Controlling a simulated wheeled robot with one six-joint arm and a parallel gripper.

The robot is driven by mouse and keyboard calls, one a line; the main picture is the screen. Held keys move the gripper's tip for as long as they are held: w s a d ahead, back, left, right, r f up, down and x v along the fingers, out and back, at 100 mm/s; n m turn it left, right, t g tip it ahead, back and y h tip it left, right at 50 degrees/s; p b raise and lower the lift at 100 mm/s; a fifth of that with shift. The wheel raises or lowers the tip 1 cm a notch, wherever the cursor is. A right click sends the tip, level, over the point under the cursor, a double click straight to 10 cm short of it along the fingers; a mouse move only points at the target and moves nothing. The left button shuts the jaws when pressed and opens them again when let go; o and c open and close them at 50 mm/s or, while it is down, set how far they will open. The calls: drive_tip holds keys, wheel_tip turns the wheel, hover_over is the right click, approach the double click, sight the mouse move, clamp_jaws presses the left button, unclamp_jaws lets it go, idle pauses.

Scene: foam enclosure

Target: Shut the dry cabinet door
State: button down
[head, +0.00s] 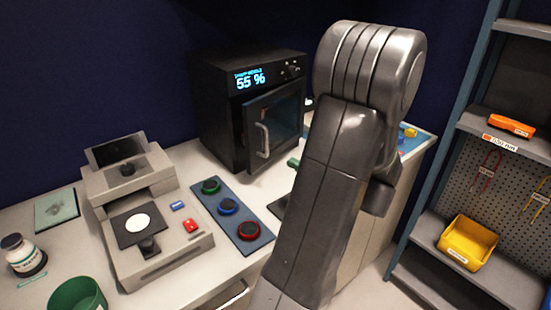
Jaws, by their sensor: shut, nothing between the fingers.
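The dry cabinet (222,115) is a black box at the back of the counter, with a lit display reading 55 %. Its dark-framed glass door (284,122) is on the front, below the display, with a pale vertical handle (262,140) near its left edge. The door's right side is close to my arm in the picture. My grey arm stands in front, right of the cabinet. My gripper does not show; the arm hides the area behind it.
A grey instrument (165,250) and a blue panel with three knobs (232,210) stand on the counter before the cabinet. A green cup (77,297) and a white bottle (22,254) are at left. A shelf with a yellow bin (467,243) stands at right.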

sight(250, 144)
drive_tip(key=p+x, duration=0.2)
drive_tip(key=x, duration=1.1)
drive_tip(key=shift+w+a+p, duration=0.1)
drive_tip(key=shift+a+p, duration=0.05)
drive_tip(key=shift+p, duration=0.2)
drive_tip(key=shift+w+a, duration=0.15)
drive_tip(key=shift+a, duration=0.05)
drive_tip(key=shift+m+t+h, duration=0.5)
drive_tip(key=shift+t+h, duration=0.1)
drive_tip(key=b+x, duration=0.2)
drive_tip(key=x, duration=0.5)
drive_tip(key=shift+a+r+b, duration=0.15)
drive_tip(key=shift+a+b, duration=0.1)
drive_tip(key=shift+b, duration=0.05)
